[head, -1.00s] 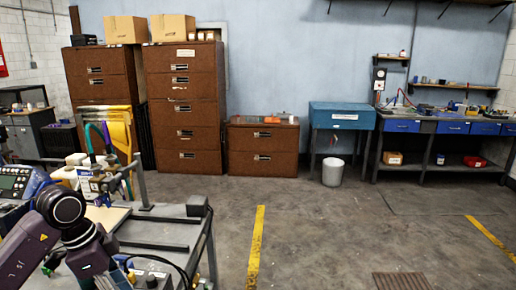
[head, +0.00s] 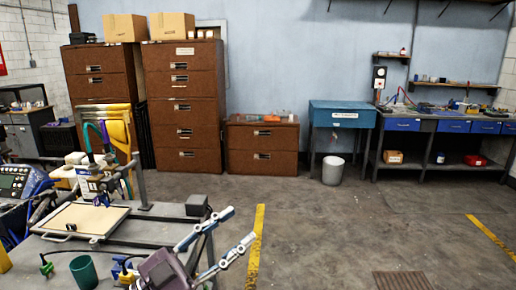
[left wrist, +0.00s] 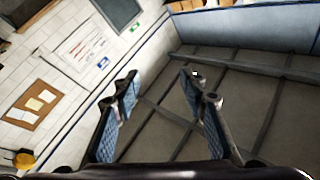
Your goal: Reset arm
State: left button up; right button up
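My left gripper (head: 240,227) is at the bottom of the head view, just right of the workbench's front corner. Its two pale fingers point up and to the right and are spread apart, with nothing between them. In the left wrist view the gripper (left wrist: 163,88) also shows open and empty, with blue ridged pads and a grey floor beyond. Most of my left arm is out of the head view below. My right gripper is not in view.
A metal workbench (head: 160,232) at left carries a pale board (head: 83,218), a green cup (head: 84,270) and small tools. A blue machine with a keypad (head: 15,181) stands at the left edge. Brown cabinets (head: 183,113) line the back wall. The floor right of the yellow line (head: 256,240) is clear.

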pick_arm(q)
jog(key=w+a+f+n+t+y, duration=0.2)
jog(key=a+n+t+y, duration=0.2)
jog(key=a+n+y, duration=0.15)
jog(key=w+a+f+n+t+y, duration=0.1)
jog(key=a+f+n+t+y, duration=0.1)
jog(key=a+n+t+y, duration=0.35)
jog(key=s+a+f+n+g+y, duration=0.3)
jog(key=a+f+g+y, duration=0.15)
jog(key=f, duration=0.55)
jog(key=s+a+f+n+g+y, duration=0.3)
jog(key=s+a+f+g+y, duration=0.15)
jog(key=f, duration=0.55)
jog(key=s+d+f+m+g+h, duration=0.1)
jog(key=s+d+f+g, duration=0.1)
jog(key=s+f+g, duration=0.55)
jog(key=s+d+f+m+g+h, duration=0.1)
jog(key=s+d+f+m+g, duration=0.15)
jog(key=s+f, duration=0.85)
jog(key=s+f+g, duration=0.1)
jog(key=s+f, duration=0.1)
jog(key=f, duration=0.9)
jog(key=s+f, duration=0.3)
jog(key=f, duration=0.8)
jog(key=s+a+f+g, duration=0.1)
jog(key=s+a+f, duration=0.2)
jog(key=s+f, duration=1.3)
jog(key=shift+s+f, duration=0.2)
jog(key=shift+s, duration=0.3)
